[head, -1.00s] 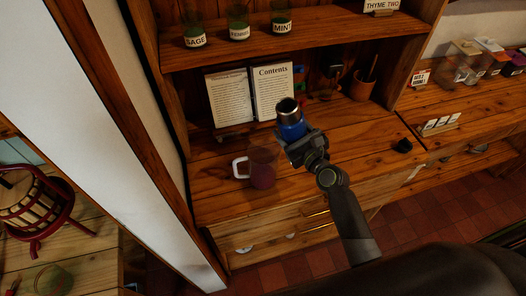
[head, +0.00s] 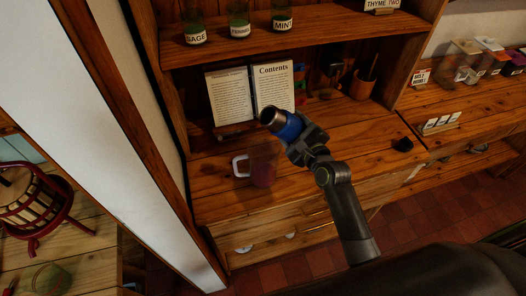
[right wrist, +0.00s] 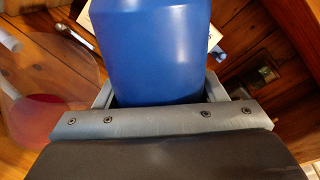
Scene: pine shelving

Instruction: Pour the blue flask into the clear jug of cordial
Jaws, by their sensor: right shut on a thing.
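The blue flask (head: 288,126) with a silver neck is held by my right gripper (head: 304,143) in the head view. The flask is tilted, its mouth towards the upper left, above and to the right of the clear jug. The clear jug (head: 264,156) stands on the wooden counter with a white handle on its left and reddish-purple cordial low inside. In the right wrist view the blue flask (right wrist: 155,50) fills the space between the jaws, and the jug (right wrist: 45,85) shows at the left. No stream of liquid shows. My left gripper is not in view.
An open book headed "Contents" (head: 273,88) stands behind the jug on the counter (head: 215,176). Labelled jars (head: 239,22) stand on the shelf above. A brown pot (head: 362,86) and a small black object (head: 402,145) are to the right.

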